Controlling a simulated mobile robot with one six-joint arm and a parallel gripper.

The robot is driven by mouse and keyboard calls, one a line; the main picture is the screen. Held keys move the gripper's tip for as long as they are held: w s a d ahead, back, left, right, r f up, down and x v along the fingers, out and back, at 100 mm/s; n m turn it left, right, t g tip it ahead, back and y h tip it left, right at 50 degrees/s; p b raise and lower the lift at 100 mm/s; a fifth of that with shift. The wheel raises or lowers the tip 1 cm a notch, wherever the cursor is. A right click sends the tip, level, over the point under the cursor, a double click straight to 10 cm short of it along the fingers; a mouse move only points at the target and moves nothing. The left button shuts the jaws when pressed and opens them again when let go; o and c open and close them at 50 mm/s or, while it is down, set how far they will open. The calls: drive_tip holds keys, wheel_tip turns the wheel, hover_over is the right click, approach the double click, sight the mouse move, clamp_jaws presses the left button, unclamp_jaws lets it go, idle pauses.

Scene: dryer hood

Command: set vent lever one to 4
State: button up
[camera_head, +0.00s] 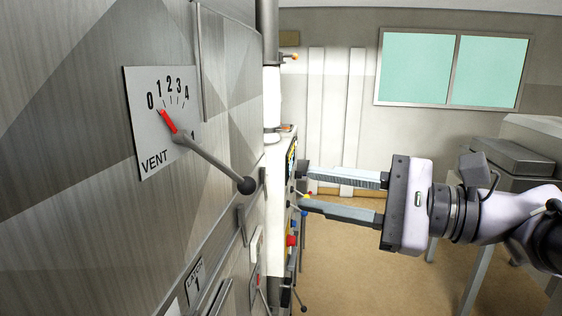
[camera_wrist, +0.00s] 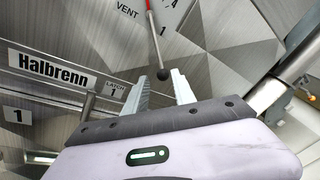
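Vent lever one is a grey rod with a black ball knob (camera_head: 247,186) and a red pointer (camera_head: 168,121) on a white dial plate (camera_head: 150,135) marked VENT, 0 to 4. The red pointer is at the 0 mark. The rod sticks out of the panel, slanting down to the right. My gripper (camera_head: 301,187) is open and empty, to the right of the knob with a visible gap. In the wrist view the knob (camera_wrist: 163,74) lines up between the two fingertips, just beyond them; the dial is partly cut off at the top.
The metal panel (camera_head: 60,200) fills the left. Below the dial are a latch plate marked 1 (camera_head: 195,282) and a rail. Farther along are more levers and coloured knobs (camera_head: 291,240). A grey machine (camera_head: 508,157) stands at the right; open floor lies between.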

sight(236, 176)
drive_tip(key=p+x, duration=0.1)
drive_tip(key=x, duration=1.3)
drive_tip(key=shift+w+a+f, duration=0.1)
drive_tip(key=shift+a, duration=0.1)
drive_tip(key=shift+d, duration=0.15)
clamp_jaws()
idle(0.4)
